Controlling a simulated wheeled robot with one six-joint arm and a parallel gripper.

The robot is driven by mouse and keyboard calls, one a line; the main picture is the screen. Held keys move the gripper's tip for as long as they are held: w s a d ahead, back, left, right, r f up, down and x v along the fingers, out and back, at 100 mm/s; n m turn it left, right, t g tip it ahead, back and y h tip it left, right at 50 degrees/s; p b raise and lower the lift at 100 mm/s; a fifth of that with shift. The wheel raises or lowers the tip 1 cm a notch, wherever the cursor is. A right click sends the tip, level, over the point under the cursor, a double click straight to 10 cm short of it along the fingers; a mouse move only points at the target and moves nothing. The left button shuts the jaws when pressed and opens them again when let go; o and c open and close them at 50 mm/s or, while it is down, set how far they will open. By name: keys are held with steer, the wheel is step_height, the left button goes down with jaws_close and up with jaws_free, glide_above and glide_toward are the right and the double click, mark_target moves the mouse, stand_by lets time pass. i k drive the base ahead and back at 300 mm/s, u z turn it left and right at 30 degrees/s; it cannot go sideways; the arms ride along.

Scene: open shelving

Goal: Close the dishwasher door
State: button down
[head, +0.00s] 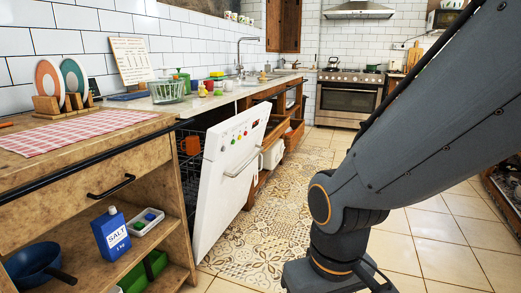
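The white dishwasher door (229,175) stands partly open, tilted outward from the counter on the left. It has a handle and coloured buttons near its top edge. Behind it the dark inside of the dishwasher and part of a rack show, with an orange-brown item (193,145) in it. My dark grey arm comes in from the upper right and bends down at the lower middle, to the right of the door and apart from it in the picture. My gripper's fingers are not in view; the arm's end runs off the bottom edge.
The counter (60,165) runs along the left, with open shelves below holding a salt box (111,233) and a dark pan (36,264). Past the door are open wooden drawers (293,134). Tiled floor (262,233) is clear between door and arm. An oven (348,100) stands at the back.

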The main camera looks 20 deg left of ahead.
mark_target(226, 177)
steer(key=z, duration=0.2)
steer(key=i, duration=0.6)
steer(key=u, duration=0.6)
steer(key=i, duration=0.55)
steer(key=u, duration=0.6)
